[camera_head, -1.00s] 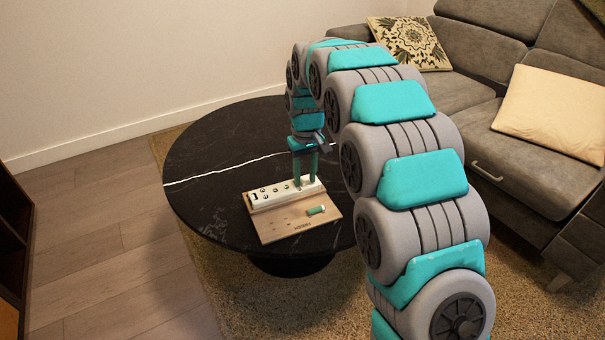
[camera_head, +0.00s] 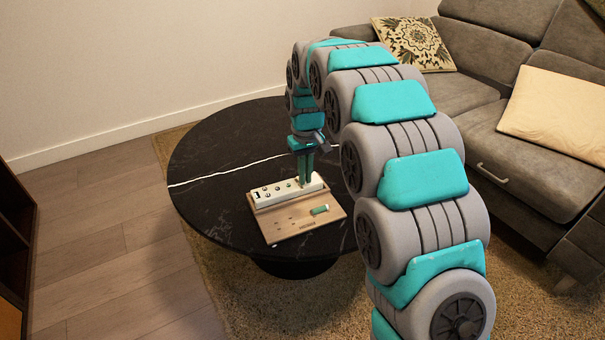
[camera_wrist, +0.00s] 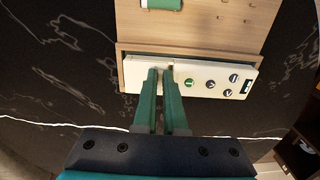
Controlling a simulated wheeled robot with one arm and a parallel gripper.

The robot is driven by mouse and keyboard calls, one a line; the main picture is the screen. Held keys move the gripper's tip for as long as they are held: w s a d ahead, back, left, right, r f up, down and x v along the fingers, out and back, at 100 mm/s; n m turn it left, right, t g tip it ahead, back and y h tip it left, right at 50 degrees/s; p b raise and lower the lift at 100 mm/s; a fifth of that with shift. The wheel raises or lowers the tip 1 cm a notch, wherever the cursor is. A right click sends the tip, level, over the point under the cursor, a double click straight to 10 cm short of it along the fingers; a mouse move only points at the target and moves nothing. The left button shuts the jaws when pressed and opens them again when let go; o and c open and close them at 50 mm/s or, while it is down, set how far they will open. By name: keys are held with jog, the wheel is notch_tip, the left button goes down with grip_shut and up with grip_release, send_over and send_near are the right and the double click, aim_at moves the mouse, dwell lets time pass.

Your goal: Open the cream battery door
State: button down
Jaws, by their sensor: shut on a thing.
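A long cream device (camera_head: 277,192) lies along the far edge of a wooden board (camera_head: 292,228) on the round table. The fingers hide the gripped part.
A green battery with a white end (camera_head: 319,210) lies on the board's near right part, clear of my gripper. The dark round table (camera_head: 215,205) has free room around the board. A grey sofa (camera_head: 470,90) stands at the right.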

aim_at(323, 188)
jog(key=shift+s+d, duration=0.15)
jog(key=shift+d, duration=0.2)
dwell(0.5)
jog(key=d, duration=0.1)
jog(key=w+d, duration=0.1)
jog(key=d, duration=0.1)
jog(key=w+d, duration=0.1)
jog(key=shift+w+d, duration=0.15)
jog(key=shift+d, duration=0.1)
jog(key=shift+a, duration=0.1)
jog(key=c, duration=1)
grip_release()
jog(key=shift+o, duration=0.2)
